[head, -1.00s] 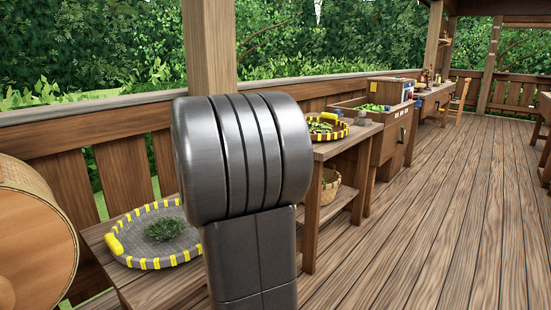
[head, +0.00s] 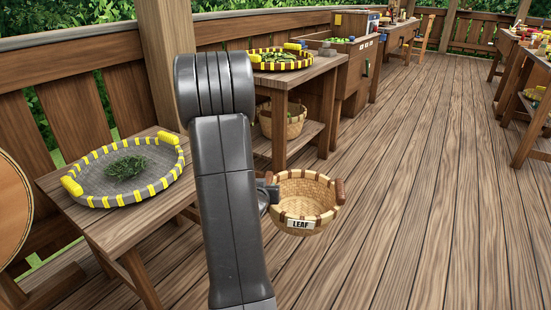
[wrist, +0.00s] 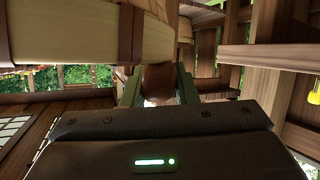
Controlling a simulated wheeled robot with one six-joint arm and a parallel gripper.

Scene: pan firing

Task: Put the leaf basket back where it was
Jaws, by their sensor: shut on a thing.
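The leaf basket (head: 303,192) is a round woven basket with brown handles and a front label reading LEAF. In the head view it is held out in front of the wooden shelf stand, over the deck, and looks upright and empty. My gripper (head: 270,189) is shut on its left handle, partly hidden by my arm. In the wrist view my gripper (wrist: 158,100) has its jaws around the brown handle (wrist: 158,82), with the pale basket side (wrist: 70,30) close at upper left.
The shelf stand (head: 300,78) bears a similar tray (head: 280,66) on top and another woven basket (head: 285,122) below. The deck (head: 420,180) at right is open.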

